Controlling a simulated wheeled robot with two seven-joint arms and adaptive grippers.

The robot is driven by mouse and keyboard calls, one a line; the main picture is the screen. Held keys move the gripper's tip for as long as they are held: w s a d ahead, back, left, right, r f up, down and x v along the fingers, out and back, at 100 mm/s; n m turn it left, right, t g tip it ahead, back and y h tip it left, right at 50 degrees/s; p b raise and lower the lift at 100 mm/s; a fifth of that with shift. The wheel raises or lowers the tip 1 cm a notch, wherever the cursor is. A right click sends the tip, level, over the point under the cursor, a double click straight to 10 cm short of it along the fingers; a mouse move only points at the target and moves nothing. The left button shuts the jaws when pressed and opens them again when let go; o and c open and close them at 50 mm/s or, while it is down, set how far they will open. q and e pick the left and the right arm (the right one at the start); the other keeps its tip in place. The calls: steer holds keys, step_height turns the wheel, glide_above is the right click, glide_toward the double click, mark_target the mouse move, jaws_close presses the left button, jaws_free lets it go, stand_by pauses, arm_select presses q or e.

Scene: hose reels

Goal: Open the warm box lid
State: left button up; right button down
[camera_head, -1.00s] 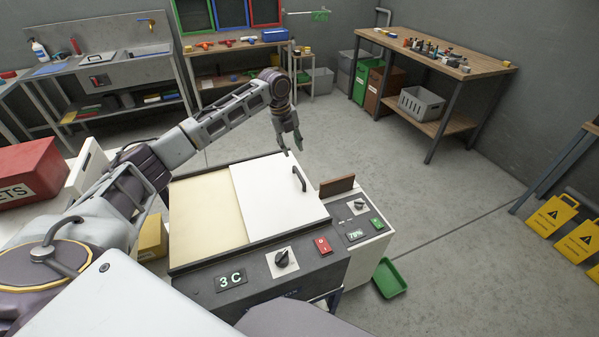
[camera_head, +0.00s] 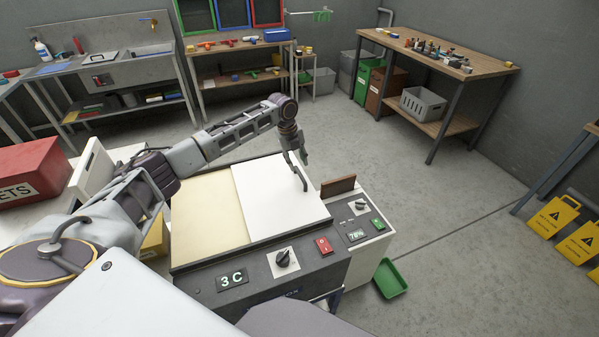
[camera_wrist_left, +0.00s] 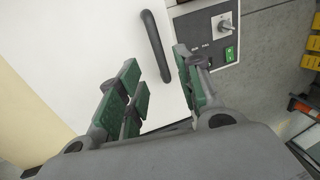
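The large box (camera_head: 192,283) has a dark front panel with a knob, a red switch and a "3 C" display. Its top shows a cream left part and a white right panel (camera_head: 262,203), which also appears in the wrist view (camera_wrist_left: 85,50). A dark curved handle (camera_wrist_left: 155,45) stands on the white panel near its right edge. My left gripper (camera_head: 297,160) is above the handle. In the wrist view its green-padded fingers (camera_wrist_left: 157,62) are apart, with the handle between and ahead of their tips; I see no grip on it. My right gripper is out of view.
A smaller white unit (camera_head: 365,262) with a knob, green switch and brown flap (camera_head: 338,186) adjoins the box on the right. A green tray (camera_head: 390,278) lies on the floor. A red box (camera_head: 35,170) stands at left. Floor behind the box is clear.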

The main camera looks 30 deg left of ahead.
mark_target(300, 174)
arm_select(q)
steer(key=shift+w+d+f, duration=0.15)
steer(key=shift+f, duration=0.95)
steer(key=shift+w+d+f, duration=0.15)
steer(key=shift+f, duration=0.9)
steer(key=shift+w+d+f, duration=0.15)
steer(key=shift+f, duration=0.95)
jaws_close()
